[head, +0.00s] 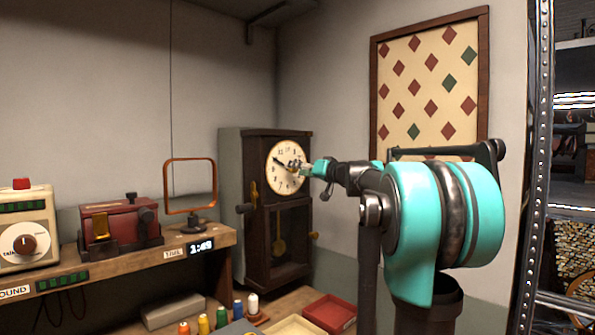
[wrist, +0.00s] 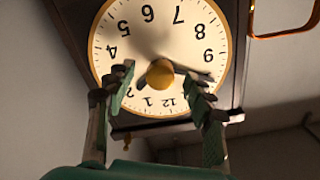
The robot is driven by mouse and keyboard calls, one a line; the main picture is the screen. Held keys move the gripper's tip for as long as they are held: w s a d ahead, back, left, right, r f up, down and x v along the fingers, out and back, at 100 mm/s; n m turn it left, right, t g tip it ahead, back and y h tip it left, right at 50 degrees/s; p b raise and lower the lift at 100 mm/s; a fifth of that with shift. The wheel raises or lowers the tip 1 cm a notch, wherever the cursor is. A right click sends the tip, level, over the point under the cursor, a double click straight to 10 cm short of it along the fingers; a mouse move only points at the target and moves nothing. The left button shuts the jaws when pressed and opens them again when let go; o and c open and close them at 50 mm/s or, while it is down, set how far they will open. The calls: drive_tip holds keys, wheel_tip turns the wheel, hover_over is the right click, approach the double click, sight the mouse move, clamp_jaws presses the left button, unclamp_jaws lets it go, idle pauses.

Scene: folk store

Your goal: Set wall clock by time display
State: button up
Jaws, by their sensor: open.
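The wall clock (head: 277,181) is a dark wooden case with a cream dial and a pendulum. In the wrist view its dial (wrist: 178,38) appears upside down, with a yellow-brown knob (wrist: 160,73) at the centre. A long dark hand (wrist: 197,74) points near the 10; a shorter one (wrist: 139,87) points toward the 1–2 side, partly behind a finger. The time display (head: 201,246) on the shelf edge reads 1:49. My gripper (wrist: 161,88) is open in front of the dial, fingers on either side of the knob; I cannot tell contact. It also shows in the head view (head: 306,170).
A wooden shelf (head: 140,259) at left holds a red box device (head: 120,224) and an orange-framed stand (head: 188,160). Thread spools (head: 221,317) and a red tray (head: 330,314) lie below the clock. A framed diamond-pattern panel (head: 425,82) hangs at right.

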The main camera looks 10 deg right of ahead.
drive_tip(key=v, duration=0.7)
drive_tip(key=shift+s, duration=0.2)
drive_tip(key=shift+d, duration=0.15)
idle(0.4)
